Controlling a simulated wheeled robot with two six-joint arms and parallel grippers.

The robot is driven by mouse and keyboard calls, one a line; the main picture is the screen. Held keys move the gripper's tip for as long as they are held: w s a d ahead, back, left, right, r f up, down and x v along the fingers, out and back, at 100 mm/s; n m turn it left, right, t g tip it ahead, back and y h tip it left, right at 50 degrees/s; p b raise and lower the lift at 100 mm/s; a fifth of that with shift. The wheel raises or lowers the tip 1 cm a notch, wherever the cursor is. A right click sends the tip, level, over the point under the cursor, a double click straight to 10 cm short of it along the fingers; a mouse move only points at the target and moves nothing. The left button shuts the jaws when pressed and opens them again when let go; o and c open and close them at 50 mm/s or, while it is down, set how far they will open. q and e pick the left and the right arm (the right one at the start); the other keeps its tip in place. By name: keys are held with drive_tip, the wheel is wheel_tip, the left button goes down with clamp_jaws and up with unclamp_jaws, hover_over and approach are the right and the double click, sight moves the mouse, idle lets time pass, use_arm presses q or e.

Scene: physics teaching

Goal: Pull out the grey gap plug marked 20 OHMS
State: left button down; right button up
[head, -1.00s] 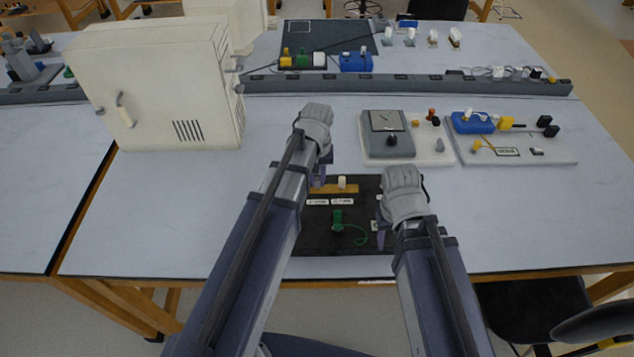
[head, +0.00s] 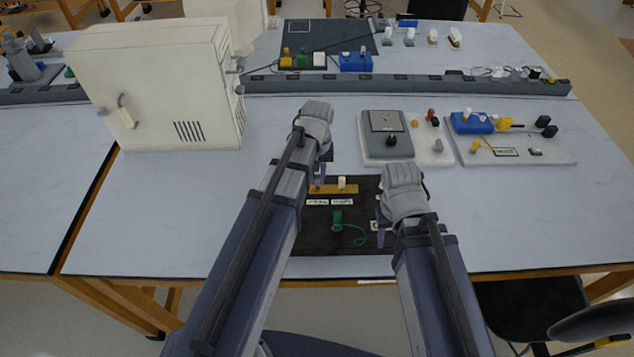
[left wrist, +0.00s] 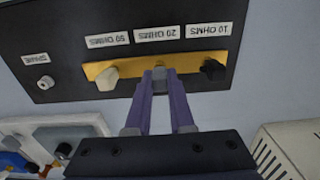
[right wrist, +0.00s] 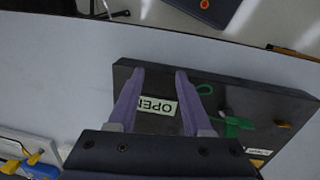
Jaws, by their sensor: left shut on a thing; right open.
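The black resistance board (head: 320,240) lies near the table's front edge, with a brass strip (left wrist: 135,62) along its far side. In the left wrist view, my left gripper (left wrist: 160,74) is shut on the grey plug (left wrist: 159,72) at the 20 OHMS label (left wrist: 161,33), which appears upside down. The fingers hide most of the plug; I cannot tell whether it is still seated. A white plug (left wrist: 107,78) stands by the 50 OHMS label, and a black plug (left wrist: 212,69) by the 10 OHMS label. My right gripper (right wrist: 160,74) is open and empty above the board, near the OPEN label (right wrist: 156,105).
A green key with a cord (head: 338,220) is on the board's near half. A SPARE socket (left wrist: 44,84) is near the board's end. A meter unit (head: 388,135) stands beyond to the right, and a cream cabinet (head: 160,90) to the left. Table left of the board is clear.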

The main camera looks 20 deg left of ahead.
sight(317, 176)
use_arm(q)
drive_tip(key=shift+r+p, duration=2.2)
